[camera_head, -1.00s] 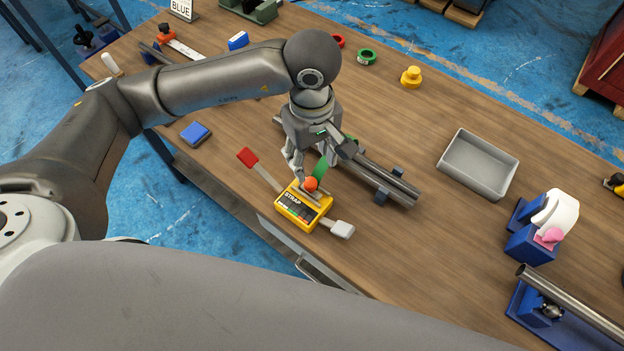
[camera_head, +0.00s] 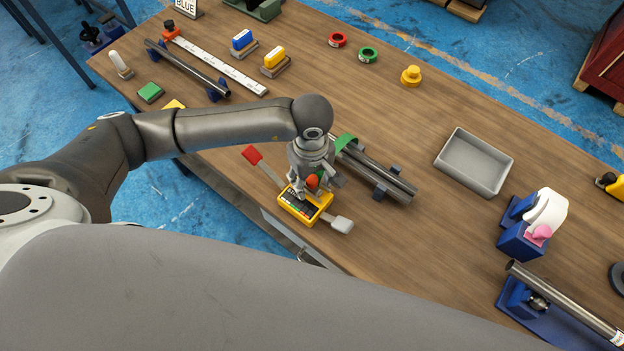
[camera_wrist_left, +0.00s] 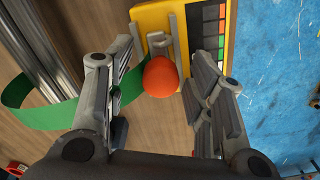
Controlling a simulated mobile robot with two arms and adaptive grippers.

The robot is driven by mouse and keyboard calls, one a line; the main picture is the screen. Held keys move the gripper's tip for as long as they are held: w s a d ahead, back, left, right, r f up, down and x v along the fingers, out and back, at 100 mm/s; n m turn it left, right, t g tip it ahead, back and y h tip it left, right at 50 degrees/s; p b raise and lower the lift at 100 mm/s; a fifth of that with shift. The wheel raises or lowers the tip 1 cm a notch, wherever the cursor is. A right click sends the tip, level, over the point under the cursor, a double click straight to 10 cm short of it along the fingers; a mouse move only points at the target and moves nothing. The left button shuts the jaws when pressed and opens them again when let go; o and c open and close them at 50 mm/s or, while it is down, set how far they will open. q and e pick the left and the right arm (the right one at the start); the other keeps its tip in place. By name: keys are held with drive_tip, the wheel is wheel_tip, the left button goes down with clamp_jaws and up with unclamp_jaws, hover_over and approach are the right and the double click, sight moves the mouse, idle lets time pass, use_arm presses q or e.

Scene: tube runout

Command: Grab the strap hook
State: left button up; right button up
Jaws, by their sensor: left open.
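A yellow strap device (camera_head: 317,215) lies at the near edge of the wooden table. In the left wrist view the yellow device (camera_wrist_left: 150,18) has grey hook-like bars (camera_wrist_left: 159,42) on its face, and an orange ball (camera_wrist_left: 161,77) shows just below them. I cannot tell whether the ball is attached to the hook. The green strap (camera_head: 346,141) loops near the tubes, and it shows in the left wrist view (camera_wrist_left: 50,117). My left gripper (camera_head: 305,190) is open above the device. In the left wrist view its fingers (camera_wrist_left: 163,62) stand on either side of the ball.
Steel tubes (camera_head: 372,172) lie on blue supports right beside the gripper. A red-ended lever (camera_head: 252,155) and a white-ended lever (camera_head: 341,224) stick out from the device. A grey tray (camera_head: 474,162) and a tape dispenser (camera_head: 523,240) stand right. The table's middle is clear.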

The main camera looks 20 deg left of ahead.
use_arm(q)
drive_tip(key=shift+c, duration=0.3)
clamp_jaws()
drive_tip(key=shift+r, duration=0.15)
